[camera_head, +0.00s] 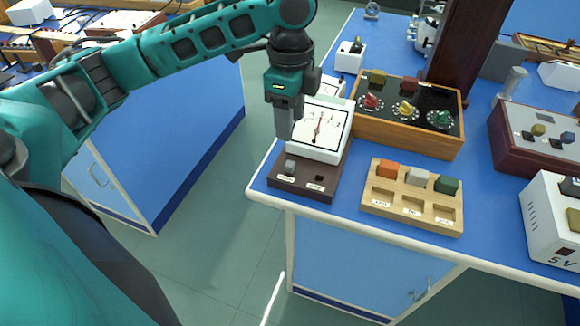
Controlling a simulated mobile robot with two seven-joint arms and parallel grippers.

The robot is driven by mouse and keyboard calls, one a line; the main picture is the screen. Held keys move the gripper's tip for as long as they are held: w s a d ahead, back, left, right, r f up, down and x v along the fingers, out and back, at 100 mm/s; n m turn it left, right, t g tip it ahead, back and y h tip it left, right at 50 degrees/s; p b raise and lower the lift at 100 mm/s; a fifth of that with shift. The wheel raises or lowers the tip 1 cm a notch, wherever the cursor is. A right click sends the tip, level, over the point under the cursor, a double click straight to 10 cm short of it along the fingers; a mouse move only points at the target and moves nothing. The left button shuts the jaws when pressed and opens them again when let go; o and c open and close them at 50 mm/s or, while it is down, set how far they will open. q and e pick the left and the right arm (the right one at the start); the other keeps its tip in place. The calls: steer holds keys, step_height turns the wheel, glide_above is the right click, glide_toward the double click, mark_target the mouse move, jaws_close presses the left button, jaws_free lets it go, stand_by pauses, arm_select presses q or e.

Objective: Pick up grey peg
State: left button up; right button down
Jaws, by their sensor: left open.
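A small grey peg (290,166) stands at the left of the dark brown base (308,187) of a white dial meter (319,130). My left gripper (284,130) points down above this peg, apart from it, beside the meter's left edge. The gripper is open with nothing visible in it; its fingers overlap in this view. A wooden tray (388,201) to the right holds an orange block (388,169), a pale grey-white block (418,176) and a green block (447,184) along its back row. My right gripper is not in view.
A wooden box with coloured knobs (400,134) stands behind the tray. A maroon box (530,150) and a white 5 V unit (550,225) stand at the right. The blue bench (345,207) has bare surface between the meter base and the tray. Its front edge is close.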

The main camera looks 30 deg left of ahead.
arm_select(q)
steer(key=b, duration=0.1)
glide_above(288, 163)
steer(key=f, duration=0.6)
steer(key=shift+w+d, duration=0.1)
steer(key=shift+d, duration=0.1)
steer(key=f, duration=0.2)
steer(key=f+b, duration=0.1)
steer(key=f, duration=0.1)
steer(key=shift+a+f, duration=0.2)
steer(key=shift+f, duration=0.35)
jaws_close()
